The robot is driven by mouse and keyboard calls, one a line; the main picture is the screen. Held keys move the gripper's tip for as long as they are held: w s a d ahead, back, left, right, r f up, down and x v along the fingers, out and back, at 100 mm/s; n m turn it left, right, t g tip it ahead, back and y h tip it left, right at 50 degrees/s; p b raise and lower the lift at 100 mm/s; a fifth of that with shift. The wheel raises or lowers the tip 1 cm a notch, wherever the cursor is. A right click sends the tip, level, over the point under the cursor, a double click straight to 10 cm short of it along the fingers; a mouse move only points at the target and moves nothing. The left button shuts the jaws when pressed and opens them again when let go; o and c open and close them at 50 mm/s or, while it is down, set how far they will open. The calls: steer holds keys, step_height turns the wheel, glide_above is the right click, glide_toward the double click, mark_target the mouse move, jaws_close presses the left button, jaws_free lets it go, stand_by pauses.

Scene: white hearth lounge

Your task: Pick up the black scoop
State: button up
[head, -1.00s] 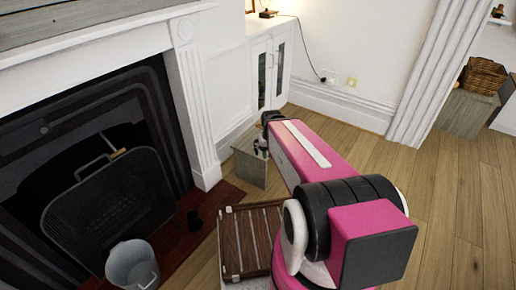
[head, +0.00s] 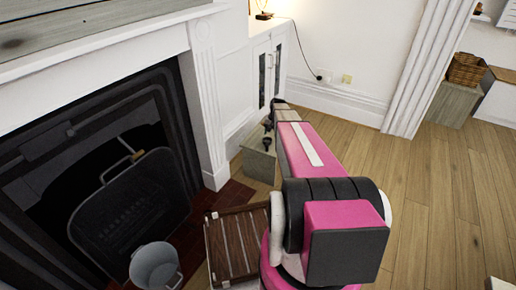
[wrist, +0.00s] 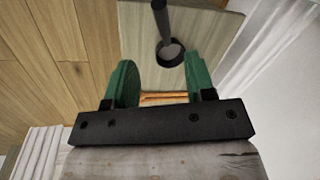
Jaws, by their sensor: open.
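The black scoop (wrist: 163,25) shows in the wrist view at the top, with a long dark handle and a rounded end with a grey inside. It is over a pale grey-green surface, just beyond my fingertips and near the line between them. My gripper (wrist: 160,74) has green pads spread apart, and the scoop is not between them. In the head view a small dark shape, probably the scoop (head: 267,143), is at the grey box (head: 257,165).
A slatted wooden crate (head: 232,245), a metal bucket (head: 156,266) and the fireplace screen (head: 130,208) are on the left. A white cabinet (head: 268,70) stands behind the box. Wooden floor (head: 430,200) is open on the right. An orange bar (wrist: 164,97) shows between the finger bases.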

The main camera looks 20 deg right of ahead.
steer(key=shift+w+a+f, duration=0.25)
steer(key=shift+w+f, duration=0.05)
steer(key=shift+f, duration=1.5)
steer(key=shift+w+a+f, duration=0.3)
steer(key=shift+f, duration=1.55)
steer(key=shift+w+a+f, duration=0.25)
steer(key=shift+w+f, duration=0.05)
steer(key=shift+f, duration=1.5)
jaws_close()
